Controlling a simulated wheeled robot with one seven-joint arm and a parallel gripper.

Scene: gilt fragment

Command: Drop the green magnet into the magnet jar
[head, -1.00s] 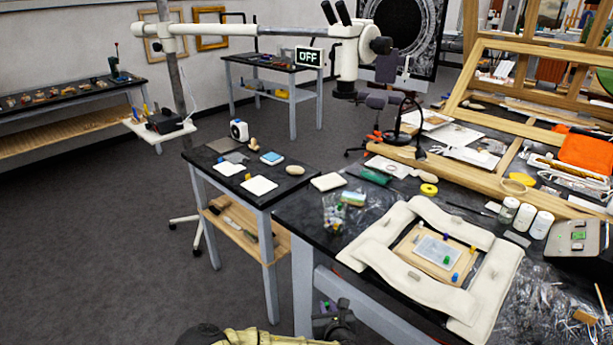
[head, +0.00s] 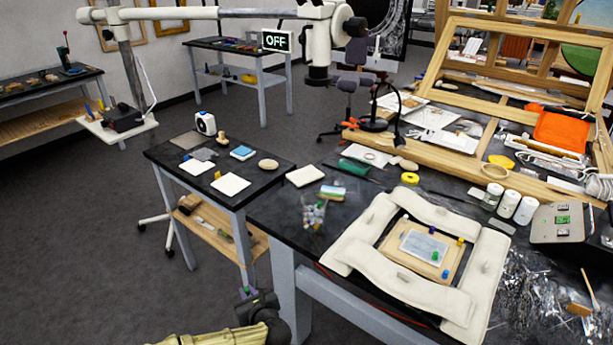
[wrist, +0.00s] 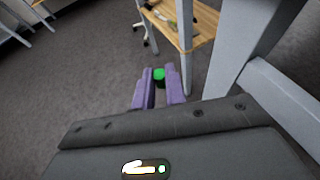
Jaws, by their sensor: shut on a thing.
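My gripper (wrist: 159,88), with purple fingers, is shut on a small green magnet (wrist: 159,73) in the wrist view. The magnet jar (head: 314,213), a clear jar with several coloured pieces inside, stands near the left edge of the dark table, above and right of my gripper in the picture. Another green piece (head: 435,256) sits on the framed grey fragment (head: 423,246), among blue and yellow ones.
The dark table (head: 285,221) also bears a small coloured block (head: 333,192) just behind the jar, and white cushions (head: 375,221) around the fragment. A small side table (head: 175,158) stands at left. A microscope arm (head: 230,12) crosses above. Open floor lies at lower left.

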